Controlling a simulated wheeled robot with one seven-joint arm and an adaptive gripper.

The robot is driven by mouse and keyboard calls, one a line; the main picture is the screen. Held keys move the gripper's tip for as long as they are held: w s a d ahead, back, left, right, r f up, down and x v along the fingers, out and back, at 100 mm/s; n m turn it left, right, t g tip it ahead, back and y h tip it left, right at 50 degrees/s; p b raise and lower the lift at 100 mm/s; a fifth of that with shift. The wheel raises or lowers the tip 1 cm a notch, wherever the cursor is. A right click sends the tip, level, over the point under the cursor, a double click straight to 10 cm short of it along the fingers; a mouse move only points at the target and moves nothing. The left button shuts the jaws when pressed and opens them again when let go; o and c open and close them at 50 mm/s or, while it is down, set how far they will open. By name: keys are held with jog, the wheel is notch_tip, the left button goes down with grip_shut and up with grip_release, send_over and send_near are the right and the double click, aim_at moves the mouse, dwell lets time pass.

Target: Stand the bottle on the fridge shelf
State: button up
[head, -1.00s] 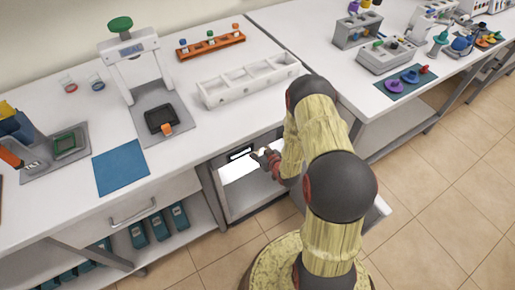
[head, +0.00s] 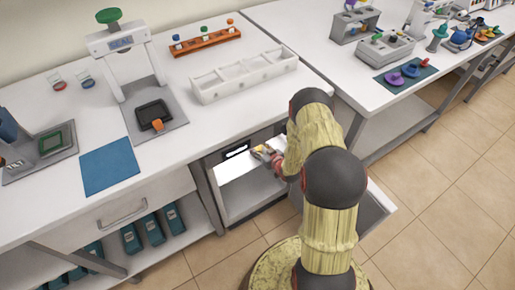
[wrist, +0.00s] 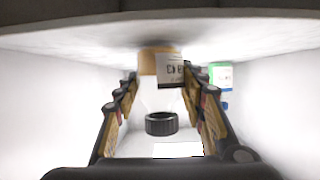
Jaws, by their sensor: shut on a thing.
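My gripper (head: 265,154) is at the open front of the fridge (head: 238,182) under the counter. In the wrist view its fingers (wrist: 160,112) flank a clear bottle, shut on it. In the head view only a small yellow-orange bit of the bottle (head: 261,149) shows. White fridge walls surround the fingers in the wrist view. I cannot tell whether the bottle touches the shelf.
A small green, white and blue item (wrist: 221,75) stands inside the fridge, right of the fingers. A white ceiling-like edge (wrist: 160,30) runs close above. The fridge door (head: 377,210) hangs open at the right. A drawer (head: 125,212) is left of the fridge.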

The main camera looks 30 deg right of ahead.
jog(key=shift+f, duration=0.1)
jog(key=o, duration=1.2)
jog(key=shift+c, duration=0.2)
jog(key=shift+s+r, duration=0.3)
jog(key=shift+r, duration=0.05)
jog(key=p+v, duration=0.4)
jog(key=v, duration=0.7)
